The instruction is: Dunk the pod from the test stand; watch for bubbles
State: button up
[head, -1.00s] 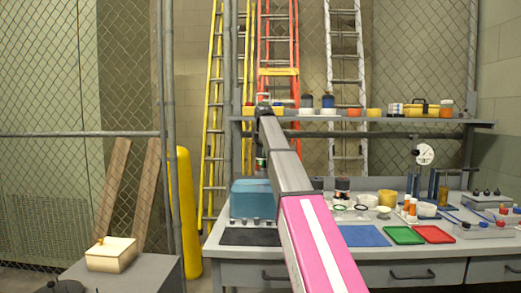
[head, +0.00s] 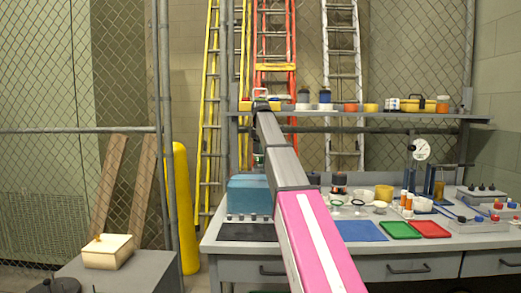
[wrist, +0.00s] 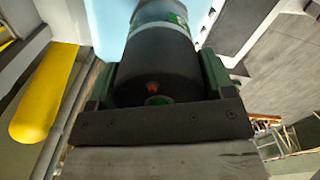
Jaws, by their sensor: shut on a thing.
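The pod (wrist: 158,65) is a dark cylinder with a paler grey section and a green band toward its far end. It sits between the two dark jaws of my gripper (wrist: 160,80), which is shut on it. A small red spot shows on the pod's near end. Pale blue (wrist: 104,22) lies beyond the pod in the wrist view. In the head view a teal, box-like tank (head: 248,196) stands on the bench's left part. My arm's far end hangs above and behind the tank, and my arm hides most of the gripper there. I cannot make out bubbles.
The grey bench (head: 215,240) carries a dark mat, a blue mat (head: 358,230), green and red trays (head: 430,229), bottles, cups and a gauge stand (head: 421,150). A shelf (head: 370,117) runs above. A yellow post (head: 182,205) and a mesh fence stand left.

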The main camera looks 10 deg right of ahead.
aim_at(261, 164)
jog(key=shift+f, duration=0.1)
jog(key=shift+f, duration=0.8)
jog(key=shift+f, duration=0.15)
jog(key=shift+f, duration=0.75)
jog(key=shift+f, duration=0.9)
jog(key=shift+f, duration=0.1)
jog(key=shift+f, duration=0.8)
jog(key=shift+f, duration=0.15)
